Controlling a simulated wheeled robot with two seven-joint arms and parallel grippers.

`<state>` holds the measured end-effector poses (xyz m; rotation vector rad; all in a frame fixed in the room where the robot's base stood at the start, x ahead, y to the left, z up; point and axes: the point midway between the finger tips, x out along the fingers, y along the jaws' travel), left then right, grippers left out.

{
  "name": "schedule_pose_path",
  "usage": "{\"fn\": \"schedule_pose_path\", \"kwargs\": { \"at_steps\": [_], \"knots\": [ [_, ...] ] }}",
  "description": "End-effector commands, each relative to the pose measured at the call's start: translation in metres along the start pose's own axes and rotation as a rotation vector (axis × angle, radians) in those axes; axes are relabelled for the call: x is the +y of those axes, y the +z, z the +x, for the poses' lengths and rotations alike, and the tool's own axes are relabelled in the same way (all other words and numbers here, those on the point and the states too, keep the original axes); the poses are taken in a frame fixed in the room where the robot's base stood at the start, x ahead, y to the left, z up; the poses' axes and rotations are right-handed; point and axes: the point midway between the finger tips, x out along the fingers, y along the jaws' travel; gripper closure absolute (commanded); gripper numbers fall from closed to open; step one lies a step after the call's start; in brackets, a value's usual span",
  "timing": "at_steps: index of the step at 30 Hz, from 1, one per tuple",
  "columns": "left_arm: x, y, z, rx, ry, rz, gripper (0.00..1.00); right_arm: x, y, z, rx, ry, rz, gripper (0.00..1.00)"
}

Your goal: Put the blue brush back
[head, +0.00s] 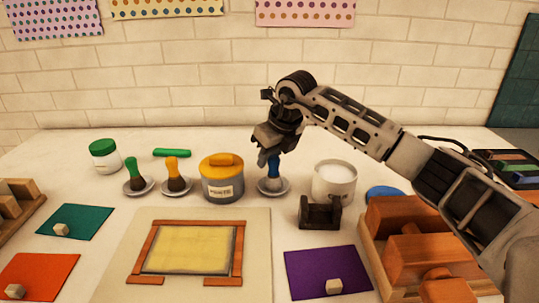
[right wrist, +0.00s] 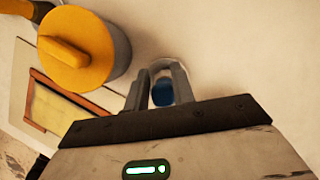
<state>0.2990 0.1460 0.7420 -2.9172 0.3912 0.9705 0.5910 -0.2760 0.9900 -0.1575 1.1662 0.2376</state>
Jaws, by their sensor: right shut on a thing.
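The blue brush (head: 273,166) is upright over a small saucer (head: 286,184), to the right of the yellow-lidded jar. My right gripper (head: 272,146) is above the saucer with its fingers shut on the blue handle. In the right wrist view the blue brush (right wrist: 163,92) shows between the two fingers (right wrist: 163,78). The brush's lower end is at the saucer; I cannot tell whether it touches. A green brush (head: 132,170) and an orange brush (head: 172,172) stand on their own saucers to the left. My left gripper is not in view.
The yellow-lidded jar (head: 222,180) stands close on the left and a white tub (head: 335,181) close on the right. A dark holder (head: 320,212) is in front. A wooden frame (head: 190,250) lies on a board. Wooden blocks (head: 420,240) fill the right front.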

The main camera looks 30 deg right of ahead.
Motion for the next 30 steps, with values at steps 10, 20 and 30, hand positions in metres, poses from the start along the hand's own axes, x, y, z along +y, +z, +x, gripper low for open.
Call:
{"fn": "schedule_pose_path", "kwargs": {
  "at_steps": [10, 20, 30],
  "knots": [
    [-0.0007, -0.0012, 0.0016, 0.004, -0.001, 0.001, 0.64, -0.0002, -0.0007, 0.0015, 0.000, 0.000, 0.000, 0.98],
    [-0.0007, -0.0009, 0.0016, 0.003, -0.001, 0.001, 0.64, -0.0001, -0.0008, 0.0016, 0.001, 0.000, 0.000, 0.41],
    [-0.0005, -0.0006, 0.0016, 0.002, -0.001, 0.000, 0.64, 0.0000, -0.0007, 0.0015, 0.000, 0.000, 0.000, 0.28]
  ]
}}
